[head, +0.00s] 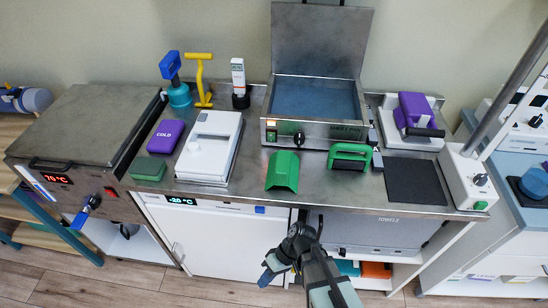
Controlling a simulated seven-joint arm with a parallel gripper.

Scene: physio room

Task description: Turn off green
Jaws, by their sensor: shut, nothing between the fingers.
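My gripper (268,274) is in front of the counter, below its front edge, pointing down to the left; it is shut and empty. Several green things show on the counter: a flat green block (148,168) at the left, a curved green piece (283,172) near the middle, and a green-handled tool (350,154) right of it. A small green spot (480,206) is low on the white control box (468,180) at the right, under a dark knob (480,180). My gripper touches none of these. I cannot tell which green the task names.
The open steel bath (318,130) has a small lit orange part and a dark knob. A heater (75,130) reads 70 °C, with a red switch (111,193). A white fridge (215,240) and towel drawer (380,235) are under the counter. A slanted pole rises at the right.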

